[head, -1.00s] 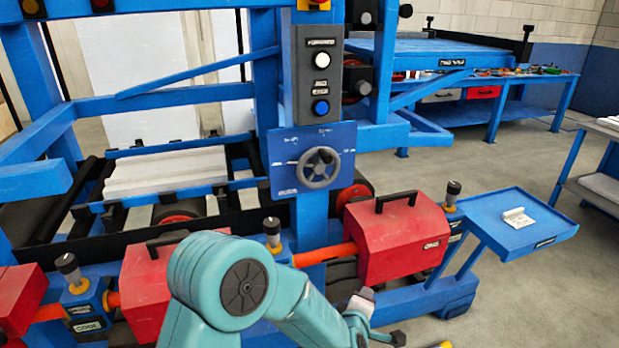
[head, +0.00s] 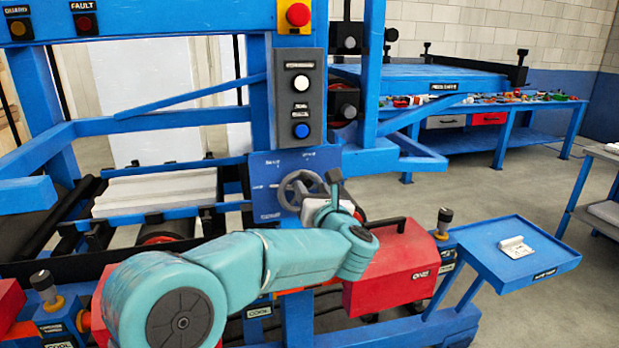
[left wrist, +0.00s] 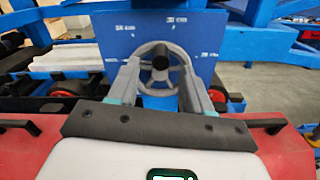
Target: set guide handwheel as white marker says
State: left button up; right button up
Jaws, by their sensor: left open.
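The grey guide handwheel (head: 285,188) is mounted on a blue plate (head: 262,165) on the machine's post. White marks and small lettering lie around the wheel on the plate, too small to read. My left gripper (head: 328,190) is in front of the wheel and covers its right part in the head view. In the left wrist view the handwheel (left wrist: 155,46), with its dark hub, shows between the two spread fingers (left wrist: 160,72) of that gripper. The fingers are open, one on each side of the wheel; I cannot tell whether they touch it. My right gripper is out of view.
A red box with a black handle (head: 400,265) sits below and right of the wheel. A button panel (head: 300,100) is above it. A blue tray (head: 545,250) with a small white object juts out at right. Open floor (head: 480,200) lies behind the tray.

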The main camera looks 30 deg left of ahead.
aim_at(310, 184)
pick_arm(q)
jog(key=p+x, duration=0.1)
jog(key=x, duration=0.3)
jog(key=shift+w+a, duration=0.25)
jog(key=shift+a, duration=0.05)
grip_shut()
jog(key=shift+w+d+m, duration=0.1)
jog(key=shift+m, duration=0.2)
